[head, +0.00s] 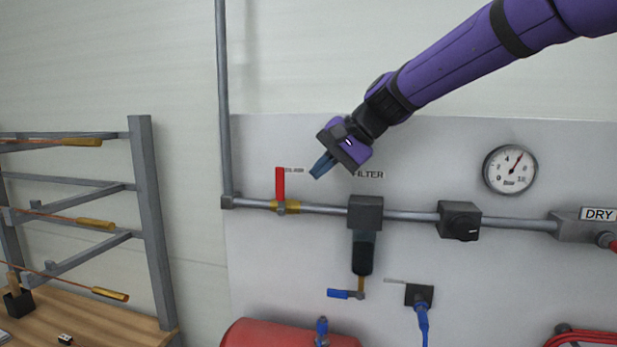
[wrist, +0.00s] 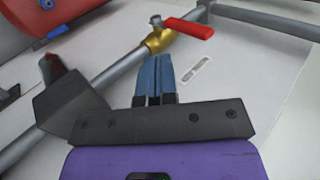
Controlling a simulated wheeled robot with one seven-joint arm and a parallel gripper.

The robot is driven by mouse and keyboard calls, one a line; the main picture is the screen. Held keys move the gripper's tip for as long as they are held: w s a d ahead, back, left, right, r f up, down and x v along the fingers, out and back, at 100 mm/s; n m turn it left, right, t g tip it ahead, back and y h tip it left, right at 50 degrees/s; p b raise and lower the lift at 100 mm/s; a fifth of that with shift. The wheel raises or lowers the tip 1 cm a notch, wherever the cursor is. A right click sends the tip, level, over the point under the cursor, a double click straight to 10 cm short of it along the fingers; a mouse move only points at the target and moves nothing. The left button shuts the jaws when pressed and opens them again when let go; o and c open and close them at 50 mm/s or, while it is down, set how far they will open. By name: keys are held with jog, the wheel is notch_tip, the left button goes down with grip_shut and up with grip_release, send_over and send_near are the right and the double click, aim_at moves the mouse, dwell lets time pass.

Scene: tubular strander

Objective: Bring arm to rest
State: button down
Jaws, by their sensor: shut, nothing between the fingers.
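My purple arm reaches in from the upper right in the head view. My gripper (head: 321,166) hangs in front of the grey wall panel, just right of a red valve lever (head: 280,183). Its blue fingers are together and empty. In the wrist view my gripper (wrist: 156,62) also shows its two fingers side by side. The red lever (wrist: 188,28) and its brass valve body (wrist: 160,40) lie just beyond the fingertips there. The lever stands upright above the pipe in the head view. I cannot tell whether the fingertips touch anything.
A grey pipe (head: 410,215) carries a filter (head: 362,252), a black regulator (head: 460,221) and a DRY-labelled unit (head: 575,227). A gauge (head: 510,170) is at right. A red tank (head: 285,335) is below. A rack (head: 152,215) stands left.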

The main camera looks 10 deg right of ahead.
jog(key=v, duration=0.7)
jog(key=s+d+f+n+h, duration=0.2)
jog(key=s+d+f+h, duration=0.15)
jog(key=s+d, duration=0.8)
jog(key=s+d+f+n+t+h, duration=0.1)
jog(key=s+f+h, duration=0.1)
jog(key=s+f, duration=0.3)
jog(key=s+d+f+n+t+h, duration=0.1)
jog(key=s+f, duration=0.3)
jog(key=s, duration=0.6)
jog(key=shift+d+f+h, duration=0.35)
jog(key=shift+d+h, duration=0.4)
jog(key=shift+h, duration=0.1)
